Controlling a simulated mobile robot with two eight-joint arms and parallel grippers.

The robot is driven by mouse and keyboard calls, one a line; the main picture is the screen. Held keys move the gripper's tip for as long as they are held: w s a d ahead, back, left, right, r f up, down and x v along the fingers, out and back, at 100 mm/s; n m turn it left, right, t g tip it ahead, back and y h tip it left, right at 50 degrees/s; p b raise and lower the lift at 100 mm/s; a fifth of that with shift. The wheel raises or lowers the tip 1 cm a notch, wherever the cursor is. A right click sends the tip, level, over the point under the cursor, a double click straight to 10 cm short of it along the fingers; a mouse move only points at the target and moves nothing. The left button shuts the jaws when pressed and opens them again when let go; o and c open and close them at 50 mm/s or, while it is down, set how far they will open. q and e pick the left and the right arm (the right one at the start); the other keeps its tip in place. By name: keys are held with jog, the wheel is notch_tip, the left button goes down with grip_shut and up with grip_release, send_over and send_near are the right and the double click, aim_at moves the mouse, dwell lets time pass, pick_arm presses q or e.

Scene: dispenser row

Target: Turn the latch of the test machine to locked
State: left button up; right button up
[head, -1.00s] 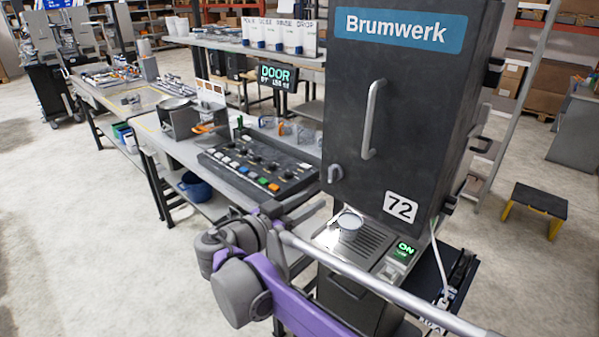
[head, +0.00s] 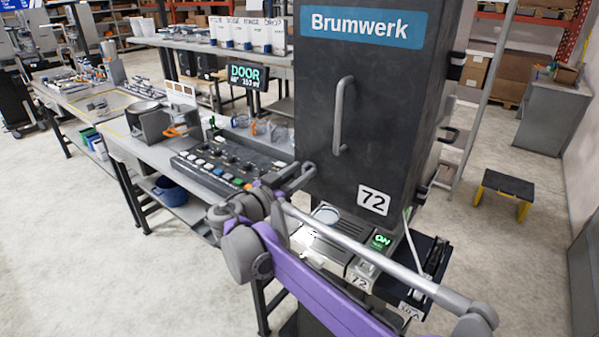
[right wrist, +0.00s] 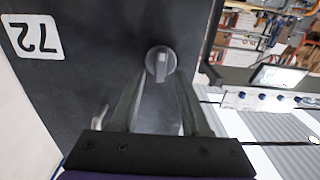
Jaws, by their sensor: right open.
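The test machine (head: 365,110) is a tall dark cabinet marked Brumwerk and 72, with a long vertical door handle (head: 341,115). Its latch, a round grey knob (right wrist: 158,64) with a raised bar, is on the door face in the right wrist view. There the bar runs nearly upright in the picture. My right gripper (head: 304,171) is at the door's lower left edge and largely covers the latch in the head view. Its two fingers (right wrist: 160,80) are open, one to each side of the latch; contact cannot be told. My left gripper is not in view.
A button panel (head: 222,160) lies on the bench left of the machine, below a display reading DOOR (head: 248,76). A step stool (head: 503,192) stands on the floor at right.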

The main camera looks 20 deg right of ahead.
grip_shut()
jog(key=shift+n, duration=0.3)
dwell(0.3)
jog(key=n+p, duration=0.1)
jog(key=n, duration=1)
jog(key=w+f+n+p, duration=0.1)
jog(key=n, duration=0.5)
jog(key=shift+a+f+p, duration=0.1)
jog(key=shift+a+p, duration=0.25)
jog(key=shift+n, duration=0.3)
